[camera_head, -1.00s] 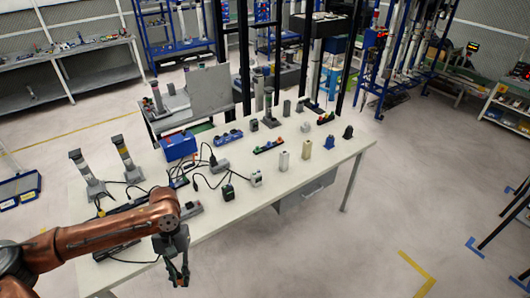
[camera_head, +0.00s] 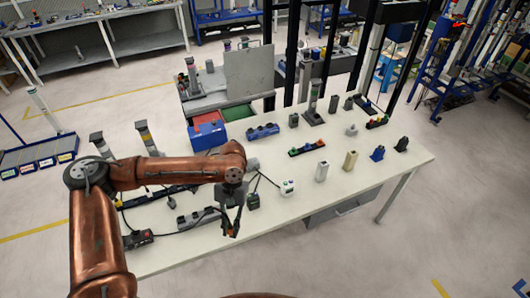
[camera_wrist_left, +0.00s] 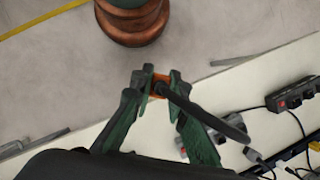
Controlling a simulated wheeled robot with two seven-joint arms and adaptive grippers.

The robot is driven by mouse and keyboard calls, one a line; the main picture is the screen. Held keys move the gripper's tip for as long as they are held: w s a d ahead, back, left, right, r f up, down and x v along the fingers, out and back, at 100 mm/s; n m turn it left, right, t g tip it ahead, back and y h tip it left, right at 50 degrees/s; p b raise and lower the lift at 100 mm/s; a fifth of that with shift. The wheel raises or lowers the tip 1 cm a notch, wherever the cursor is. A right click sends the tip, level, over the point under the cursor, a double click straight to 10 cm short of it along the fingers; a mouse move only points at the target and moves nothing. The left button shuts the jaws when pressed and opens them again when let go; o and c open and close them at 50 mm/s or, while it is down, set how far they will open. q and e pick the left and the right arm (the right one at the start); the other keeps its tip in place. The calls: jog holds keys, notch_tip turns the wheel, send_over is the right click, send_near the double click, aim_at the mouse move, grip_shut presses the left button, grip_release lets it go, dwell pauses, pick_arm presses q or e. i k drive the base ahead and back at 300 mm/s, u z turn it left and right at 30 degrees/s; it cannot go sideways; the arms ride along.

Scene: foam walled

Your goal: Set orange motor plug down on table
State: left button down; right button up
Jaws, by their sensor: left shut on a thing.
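My left gripper (camera_head: 231,226) hangs above the front edge of the white table (camera_head: 290,212) in the head view. It is shut on the orange motor plug (camera_head: 236,233), a small orange and dark piece at the fingertips. In the left wrist view, the plug (camera_wrist_left: 158,80) shows orange between the two green-grey fingers (camera_wrist_left: 156,82), and a black cable leads from it towards the lower right. The plug appears apart from the table top, near its edge. My right gripper is not in view.
The table's front right has free room. A blue box (camera_head: 207,135) stands farther back.

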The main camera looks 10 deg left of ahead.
aim_at(135, 220)
jog(key=u, duration=0.45)
jog(key=i, duration=0.75)
jog(key=u, duration=1.1)
jog(key=i, duration=0.35)
jog(key=u, duration=0.3)
